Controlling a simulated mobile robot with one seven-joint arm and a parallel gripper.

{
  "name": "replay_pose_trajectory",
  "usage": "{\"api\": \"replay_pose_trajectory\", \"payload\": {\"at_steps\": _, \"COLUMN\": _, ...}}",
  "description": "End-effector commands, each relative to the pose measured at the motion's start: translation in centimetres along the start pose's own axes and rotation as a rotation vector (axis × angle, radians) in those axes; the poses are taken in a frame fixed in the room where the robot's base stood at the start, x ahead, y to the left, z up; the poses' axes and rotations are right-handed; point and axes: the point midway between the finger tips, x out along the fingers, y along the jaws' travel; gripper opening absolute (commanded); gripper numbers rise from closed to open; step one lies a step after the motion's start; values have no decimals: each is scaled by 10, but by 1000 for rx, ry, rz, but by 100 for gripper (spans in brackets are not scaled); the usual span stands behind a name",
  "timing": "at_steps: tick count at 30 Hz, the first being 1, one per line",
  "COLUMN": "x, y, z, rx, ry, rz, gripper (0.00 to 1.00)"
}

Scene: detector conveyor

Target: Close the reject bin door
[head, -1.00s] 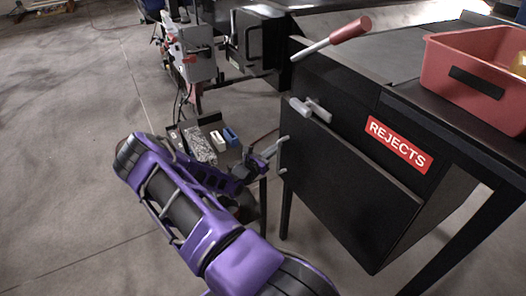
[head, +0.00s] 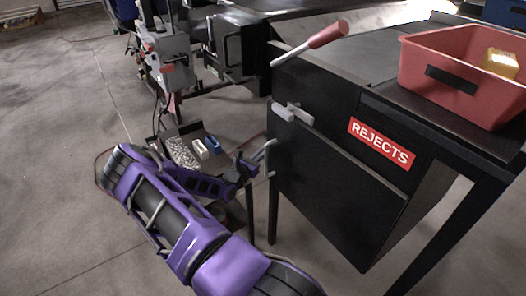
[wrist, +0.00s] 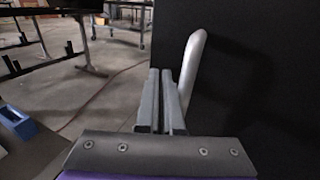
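The reject bin door (head: 330,190) is a black panel below the red REJECTS label (head: 381,143), on the front of the black bin. It appears slightly ajar, its top and right edges standing out from the bin. A silver bar handle (head: 268,158) is on its left edge; it also shows in the wrist view (wrist: 192,62). A grey latch (head: 292,114) sits at the door's top left corner. My gripper (head: 246,166) is just left of the handle. In the wrist view its fingers (wrist: 161,100) are together, beside the handle; whether they touch it is unclear.
A red bin (head: 462,72) stands on the bench top at right. A red-handled lever (head: 310,43) rises above the door. A small tray (head: 190,133) with several items is behind my arm. Open floor (head: 50,180) lies to the left.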

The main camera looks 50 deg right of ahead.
Motion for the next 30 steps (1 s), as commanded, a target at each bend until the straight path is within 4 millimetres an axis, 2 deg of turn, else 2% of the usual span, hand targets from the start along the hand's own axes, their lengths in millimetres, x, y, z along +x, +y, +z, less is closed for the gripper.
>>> {"api": "replay_pose_trajectory", "payload": {"at_steps": 1, "x": 3, "y": -1, "z": 4, "rx": 1, "ry": -6, "rz": -7, "gripper": 0}}
{"api": "replay_pose_trajectory", "payload": {"at_steps": 5, "x": -14, "y": 11, "z": 4, "rx": 3, "ry": -5, "rz": -2, "gripper": 0}}
{"api": "replay_pose_trajectory", "payload": {"at_steps": 12, "x": -67, "y": 34, "z": 3, "rx": 3, "ry": -3, "rz": 2, "gripper": 0}}
{"api": "replay_pose_trajectory", "payload": {"at_steps": 18, "x": -101, "y": 47, "z": 3, "rx": 3, "ry": -4, "rz": 1, "gripper": 0}}
{"api": "replay_pose_trajectory", "payload": {"at_steps": 24, "x": -115, "y": 52, "z": 2, "rx": 2, "ry": -4, "rz": -1, "gripper": 0}}
{"api": "replay_pose_trajectory", "payload": {"at_steps": 30, "x": -117, "y": 53, "z": 2, "rx": 2, "ry": -4, "rz": -1, "gripper": 0}}
